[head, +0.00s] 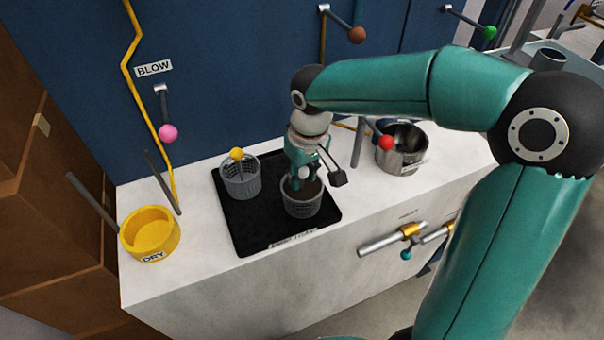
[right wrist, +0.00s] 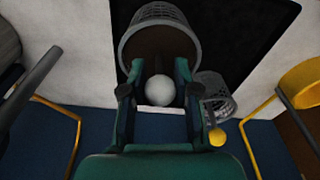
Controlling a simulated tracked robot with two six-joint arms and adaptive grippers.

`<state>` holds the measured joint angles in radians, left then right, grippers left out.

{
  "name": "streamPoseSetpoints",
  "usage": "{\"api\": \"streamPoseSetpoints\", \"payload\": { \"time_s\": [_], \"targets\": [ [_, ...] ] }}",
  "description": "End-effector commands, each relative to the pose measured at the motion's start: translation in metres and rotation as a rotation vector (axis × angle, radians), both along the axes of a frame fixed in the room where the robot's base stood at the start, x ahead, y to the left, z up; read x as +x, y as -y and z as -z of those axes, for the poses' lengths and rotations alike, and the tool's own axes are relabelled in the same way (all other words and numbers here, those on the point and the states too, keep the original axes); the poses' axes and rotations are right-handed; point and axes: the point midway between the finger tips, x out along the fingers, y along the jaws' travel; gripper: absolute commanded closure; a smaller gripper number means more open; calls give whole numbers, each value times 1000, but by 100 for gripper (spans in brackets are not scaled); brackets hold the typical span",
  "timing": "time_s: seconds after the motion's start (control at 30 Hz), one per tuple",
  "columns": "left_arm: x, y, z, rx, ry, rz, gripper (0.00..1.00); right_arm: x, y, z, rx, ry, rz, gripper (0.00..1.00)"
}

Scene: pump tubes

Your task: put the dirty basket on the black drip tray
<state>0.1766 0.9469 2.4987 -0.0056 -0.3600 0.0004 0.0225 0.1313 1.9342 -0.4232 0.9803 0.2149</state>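The dirty basket (head: 302,205), a grey mesh cup filled with dark brown matter, stands upright at the right part of the black drip tray (head: 262,232) and appears to rest on it. In the right wrist view the basket (right wrist: 160,14) is straight ahead of the fingers. My right gripper (head: 304,182) is above the basket from behind. Its fingers stand on either side of the basket's white ball knob (right wrist: 160,91), with small gaps showing, so it looks open. My left gripper is not in view.
A grey basket with a yellow knob (head: 239,180) stands on the tray's left. A yellow DRY bowl (head: 150,235) is at the counter's left end. A metal pot (head: 402,153) stands to the right. Levers with coloured knobs stick out of the blue wall.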

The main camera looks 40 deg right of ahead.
Motion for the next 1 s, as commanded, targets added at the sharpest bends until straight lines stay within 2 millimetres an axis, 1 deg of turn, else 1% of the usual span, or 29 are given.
{"api": "streamPoseSetpoints", "payload": {
  "time_s": [0.03,0.1,0.4,0.57,0.67,1.0],
  "targets": [
    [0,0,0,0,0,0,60,0,0,0,0,0,0,58],
    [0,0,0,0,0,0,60,0,0,0,0,-1,0,47],
    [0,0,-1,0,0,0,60,0,0,-1,0,0,1,47],
    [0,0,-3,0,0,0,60,0,0,-10,-1,3,1,47],
    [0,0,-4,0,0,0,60,-2,1,-24,-1,5,1,47],
    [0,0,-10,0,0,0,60,-10,0,-91,1,3,1,47]
  ]
}}
